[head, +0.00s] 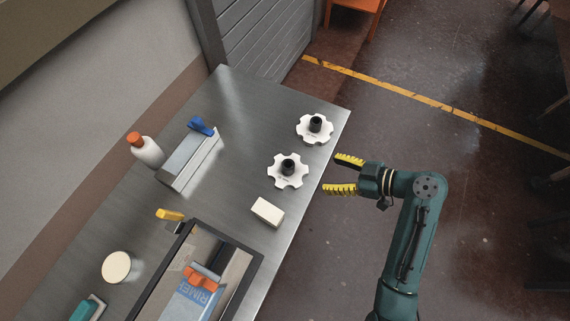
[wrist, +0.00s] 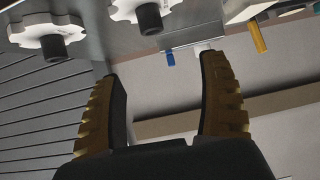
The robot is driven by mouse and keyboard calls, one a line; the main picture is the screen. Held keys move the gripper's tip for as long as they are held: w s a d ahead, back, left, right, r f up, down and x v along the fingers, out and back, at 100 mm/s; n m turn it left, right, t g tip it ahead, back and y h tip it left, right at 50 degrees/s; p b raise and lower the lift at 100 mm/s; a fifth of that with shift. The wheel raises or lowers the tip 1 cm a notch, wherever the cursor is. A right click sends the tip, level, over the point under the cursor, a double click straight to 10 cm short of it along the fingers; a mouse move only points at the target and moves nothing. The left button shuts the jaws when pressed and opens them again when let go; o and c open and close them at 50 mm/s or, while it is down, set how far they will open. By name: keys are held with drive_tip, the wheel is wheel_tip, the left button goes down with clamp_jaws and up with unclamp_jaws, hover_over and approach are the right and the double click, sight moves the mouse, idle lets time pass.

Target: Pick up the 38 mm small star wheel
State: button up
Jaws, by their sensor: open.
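Two white star wheels with black hubs lie flat on the steel table. The far one (head: 303,130) is near the table's far right corner, and the near one (head: 276,177) is closer to the middle. They look alike, their small print is unreadable, and I cannot tell which is the 38 mm one. In the wrist view, upside down, the far wheel (wrist: 22,37) is at upper left and the near wheel (wrist: 120,10) at the top, cut off. My gripper (head: 331,173) is open and empty, just off the table's right edge, beside the near wheel; its fingers also show in the wrist view (wrist: 162,68).
A cream block (head: 267,211) lies on the table (head: 235,150) in front of the near wheel. A dark-framed tray (head: 250,272) is further forward. A blue-handled metal piece (head: 190,160) and an orange-capped bottle (head: 148,152) stand at left.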

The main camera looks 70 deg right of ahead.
drive_tip(key=b, duration=0.1)
approach(284, 163)
drive_tip(key=x, duration=0.3)
drive_tip(key=shift+w+f, duration=0.15)
drive_tip(key=shift+f, duration=0.1)
drive_tip(key=x, duration=0.2)
drive_tip(key=b+x, duration=0.1)
drive_tip(key=x, duration=0.1)
drive_tip(key=shift+w+d+f, duration=0.1)
drive_tip(key=shift+w+f, duration=0.1)
drive_tip(key=shift+f, duration=0.25)
drive_tip(key=shift+w+d+f, duration=0.1)
drive_tip(key=shift+w+f, duration=0.05)
drive_tip(key=shift+w, duration=0.2)
drive_tip(key=c, duration=1.4)
